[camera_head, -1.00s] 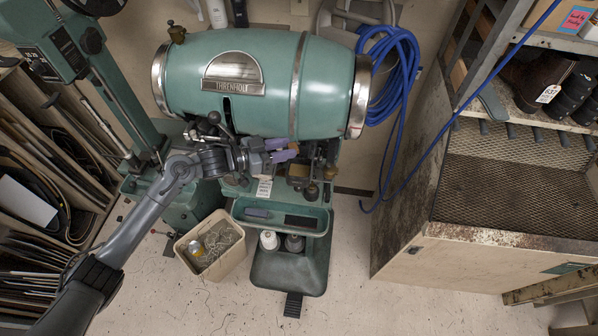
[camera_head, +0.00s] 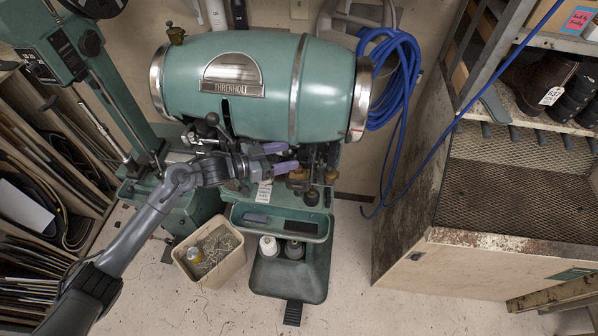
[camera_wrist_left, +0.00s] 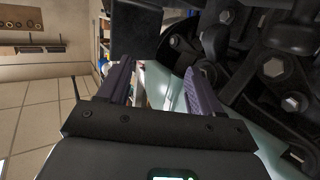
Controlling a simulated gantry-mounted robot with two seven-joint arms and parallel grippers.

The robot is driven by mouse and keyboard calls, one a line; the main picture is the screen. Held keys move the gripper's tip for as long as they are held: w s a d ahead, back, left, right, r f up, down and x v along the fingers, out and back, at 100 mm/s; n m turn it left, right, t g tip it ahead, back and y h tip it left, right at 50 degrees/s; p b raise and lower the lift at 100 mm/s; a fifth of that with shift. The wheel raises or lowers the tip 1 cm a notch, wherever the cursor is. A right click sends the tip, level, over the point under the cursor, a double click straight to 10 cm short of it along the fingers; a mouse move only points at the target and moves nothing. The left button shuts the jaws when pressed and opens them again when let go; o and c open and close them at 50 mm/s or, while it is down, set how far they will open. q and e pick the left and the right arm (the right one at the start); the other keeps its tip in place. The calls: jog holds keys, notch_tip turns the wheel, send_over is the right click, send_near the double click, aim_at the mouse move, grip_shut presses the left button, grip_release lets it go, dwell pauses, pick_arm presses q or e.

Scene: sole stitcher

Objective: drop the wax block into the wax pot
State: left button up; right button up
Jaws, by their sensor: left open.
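My left gripper (camera_head: 290,157) is open, its two purple fingers spread apart in front of the green stitcher, below its barrel. Both fingers also show in the wrist view (camera_wrist_left: 157,85), with no block visible between them. Just right of the fingertips is a small brass-coloured fitting (camera_head: 298,175), which may be the wax pot; I cannot see into it. I cannot make out a wax block with certainty. A small dark bluish block (camera_head: 256,218) lies at the left of the green tray (camera_head: 322,238), below the gripper. My right gripper is not in view.
The stitcher's green barrel (camera_head: 262,85) overhangs the gripper, and dark machine parts crowd it. A cream bin (camera_head: 222,268) stands on the floor at lower left. A blue hose (camera_head: 395,85) hangs at right, beside a workbench (camera_head: 505,262).

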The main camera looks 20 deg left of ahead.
pick_arm(q)
jog(key=b+v, duration=0.2)
jog(key=v, duration=0.8)
jog(key=shift+s+a, duration=0.25)
jog(key=shift+s, duration=0.05)
jog(key=shift+r, duration=0.1)
